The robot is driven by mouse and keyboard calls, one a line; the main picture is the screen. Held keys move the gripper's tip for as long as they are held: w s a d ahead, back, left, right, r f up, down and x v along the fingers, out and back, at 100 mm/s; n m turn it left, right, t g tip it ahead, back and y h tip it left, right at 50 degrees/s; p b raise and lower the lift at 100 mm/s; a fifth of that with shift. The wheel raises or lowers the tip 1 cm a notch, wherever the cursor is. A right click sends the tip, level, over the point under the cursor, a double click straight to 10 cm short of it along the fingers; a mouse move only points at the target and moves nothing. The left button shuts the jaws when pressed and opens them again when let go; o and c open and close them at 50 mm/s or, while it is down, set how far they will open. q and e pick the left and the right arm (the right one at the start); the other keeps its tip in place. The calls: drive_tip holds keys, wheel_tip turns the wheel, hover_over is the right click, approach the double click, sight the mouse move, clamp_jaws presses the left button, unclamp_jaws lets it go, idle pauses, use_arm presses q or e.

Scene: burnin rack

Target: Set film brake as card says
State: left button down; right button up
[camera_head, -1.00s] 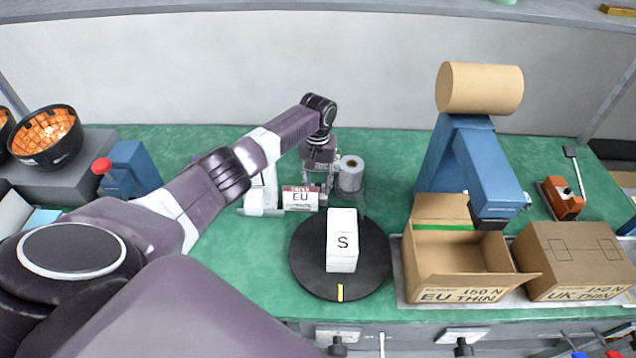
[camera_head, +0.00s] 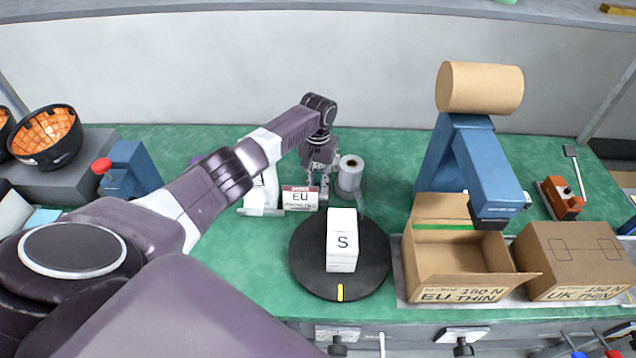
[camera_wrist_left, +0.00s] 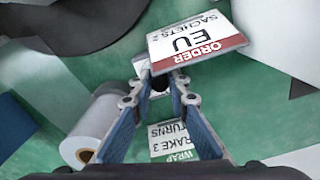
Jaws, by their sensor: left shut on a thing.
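My left gripper (camera_head: 320,190) reaches down beside the film roll (camera_head: 350,174), behind the order card (camera_head: 300,198). In the left wrist view its fingers (camera_wrist_left: 159,86) close on a small dark knob-like piece (camera_wrist_left: 158,83), mostly hidden between the fingertips. The grey film roll (camera_wrist_left: 97,125) lies left of the fingers, apart from them. The order card (camera_wrist_left: 196,45) reads "ORDER EU SACHETS 2". A second card (camera_wrist_left: 186,140), partly behind a finger, shows "WRAP", "RAKE 3" and "TURNS". My right gripper is in neither view.
A black turntable (camera_head: 305,268) with a yellow mark carries white boxes (camera_head: 342,250) marked S. An open EU THIN carton (camera_head: 455,268) and a UK THIN carton (camera_head: 575,262) stand at right. A blue machine with a tan roll (camera_head: 480,88) stands behind. Green bench is clear front left.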

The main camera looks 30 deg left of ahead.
sight(318, 184)
use_arm(q)
drive_tip(key=c, duration=1.8)
unclamp_jaws()
drive_tip(key=shift+c, duration=0.2)
drive_tip(key=shift+r, duration=0.1)
wheel_tip(318, 184, up, 12)
